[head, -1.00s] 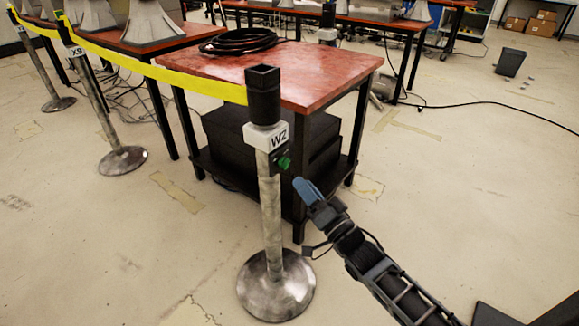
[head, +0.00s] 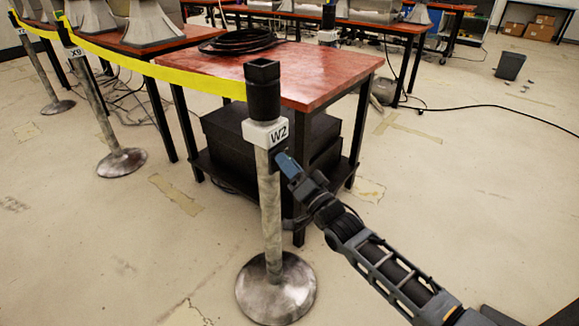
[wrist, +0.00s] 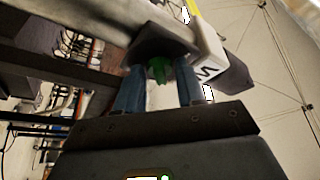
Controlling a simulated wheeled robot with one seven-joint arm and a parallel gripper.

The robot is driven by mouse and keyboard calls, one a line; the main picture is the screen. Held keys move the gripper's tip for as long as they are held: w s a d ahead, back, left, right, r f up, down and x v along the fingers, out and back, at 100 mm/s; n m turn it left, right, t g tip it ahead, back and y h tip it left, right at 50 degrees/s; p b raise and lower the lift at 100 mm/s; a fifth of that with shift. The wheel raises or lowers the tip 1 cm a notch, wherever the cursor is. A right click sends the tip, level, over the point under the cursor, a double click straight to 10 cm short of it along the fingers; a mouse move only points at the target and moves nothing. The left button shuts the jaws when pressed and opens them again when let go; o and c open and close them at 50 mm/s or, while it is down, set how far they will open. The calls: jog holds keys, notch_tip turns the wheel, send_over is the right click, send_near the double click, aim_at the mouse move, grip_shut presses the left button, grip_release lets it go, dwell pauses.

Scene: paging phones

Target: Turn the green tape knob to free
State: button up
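The green tape knob (wrist: 158,69) shows in the wrist view on a dark plate (wrist: 160,43) on the post. It lies between the two blue fingertips of my gripper (head: 284,163), with a small gap visible beside it. The fingers are apart, and I see no firm contact with the knob. In the head view my gripper reaches the post (head: 271,215) just below the white W2 label (head: 267,134) and hides the knob. The yellow tape (head: 170,76) runs from the black post head (head: 263,92) to the left.
A red-topped table (head: 310,80) with a coiled black cable (head: 240,40) stands right behind the post. The post's round metal base (head: 276,288) is on the floor. A second post marked X9 (head: 90,85) stands at left. The floor at right is mostly clear.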

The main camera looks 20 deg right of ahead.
jog(key=shift+c, duration=0.2)
jog(key=c, duration=0.7)
jog(key=shift+o, duration=0.2)
jog(key=shift+n, duration=0.3)
jog(key=shift+w+d+n+g+y+b, duration=0.1)
jog(key=shift+n+g+y+b, duration=1.15)
jog(key=shift+n, duration=2.9)
jog(key=shift+w+d+n+g+y+b, duration=0.25)
jog(key=shift+n+g+y, duration=0.45)
jog(key=shift+n+y, duration=2.4)
jog(key=shift+s+n+g+y+b, duration=0.15)
jog(key=shift+n+g+y+b, duration=0.65)
jog(key=shift+n, duration=4.35)
jog(key=shift+g, duration=0.35)
jog(key=o, duration=0.7)
